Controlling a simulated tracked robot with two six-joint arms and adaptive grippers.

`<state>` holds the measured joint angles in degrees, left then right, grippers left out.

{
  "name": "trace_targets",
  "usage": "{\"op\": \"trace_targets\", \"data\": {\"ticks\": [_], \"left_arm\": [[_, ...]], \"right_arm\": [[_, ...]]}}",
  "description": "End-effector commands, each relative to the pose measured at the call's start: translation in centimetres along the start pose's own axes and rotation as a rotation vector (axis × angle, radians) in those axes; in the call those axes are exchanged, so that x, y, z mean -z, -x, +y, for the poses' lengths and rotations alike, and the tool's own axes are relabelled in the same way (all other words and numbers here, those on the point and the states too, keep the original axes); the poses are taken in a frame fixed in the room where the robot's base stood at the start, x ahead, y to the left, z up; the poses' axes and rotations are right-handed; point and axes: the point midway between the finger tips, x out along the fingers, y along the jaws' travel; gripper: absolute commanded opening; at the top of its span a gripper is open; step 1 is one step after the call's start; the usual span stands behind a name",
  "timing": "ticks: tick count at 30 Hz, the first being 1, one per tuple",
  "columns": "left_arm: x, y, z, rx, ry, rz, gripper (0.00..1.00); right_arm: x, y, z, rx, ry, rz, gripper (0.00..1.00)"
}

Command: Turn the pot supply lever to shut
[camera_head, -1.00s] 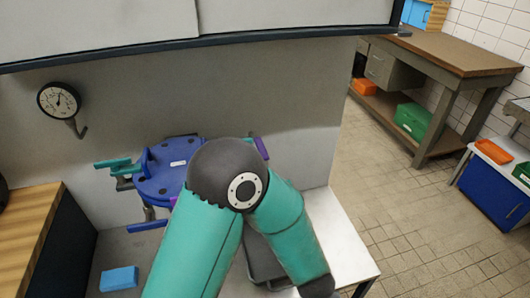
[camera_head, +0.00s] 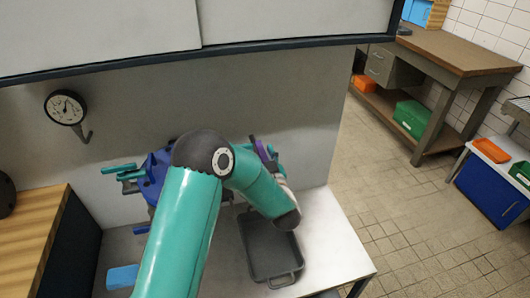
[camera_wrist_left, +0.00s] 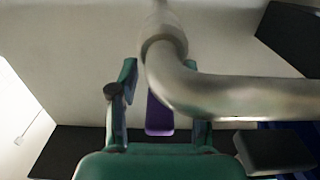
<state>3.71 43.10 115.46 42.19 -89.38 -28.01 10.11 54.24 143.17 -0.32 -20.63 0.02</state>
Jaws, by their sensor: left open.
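A purple lever (camera_head: 263,151), which I take for the pot supply lever, stands at the right of the blue pot (camera_head: 157,172), mostly behind my left arm. My left gripper (camera_head: 263,146) is at the lever, partly hidden by the arm. In the left wrist view the purple lever (camera_wrist_left: 158,116) shows between the two green fingers of my open left gripper (camera_wrist_left: 160,80), with gaps on both sides. I cannot tell how deep it sits between them. My right gripper is not in view.
A bent metal pipe (camera_wrist_left: 235,95) crosses close in front of the wrist camera. A dark grey tray (camera_head: 272,251) lies on the white bench (camera_head: 332,240). Teal handles (camera_head: 122,171) stick out left of the pot. A gauge (camera_head: 66,107) hangs on the wall, and a blue block (camera_head: 122,277) lies at left.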

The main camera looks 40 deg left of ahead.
Motion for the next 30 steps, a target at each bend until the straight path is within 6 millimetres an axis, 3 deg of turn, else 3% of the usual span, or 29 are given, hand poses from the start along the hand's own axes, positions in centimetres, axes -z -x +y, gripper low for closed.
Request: {"op": "trace_targets", "data": {"ticks": [11,19,25,30], "left_arm": [[0.0,-0.5,0.0,-0.001,-0.001,0.000,0.46],[0.0,-0.4,0.1,-0.001,-0.001,0.000,0.01],[-0.1,-0.5,0.0,-0.012,0.000,0.001,0.00],[-0.5,-0.6,-0.2,-0.115,0.001,0.003,0.00]], "right_arm": [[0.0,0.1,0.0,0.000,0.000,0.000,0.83],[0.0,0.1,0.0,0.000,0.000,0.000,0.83],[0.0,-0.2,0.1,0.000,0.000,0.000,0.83],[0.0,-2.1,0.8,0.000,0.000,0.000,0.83]]}}
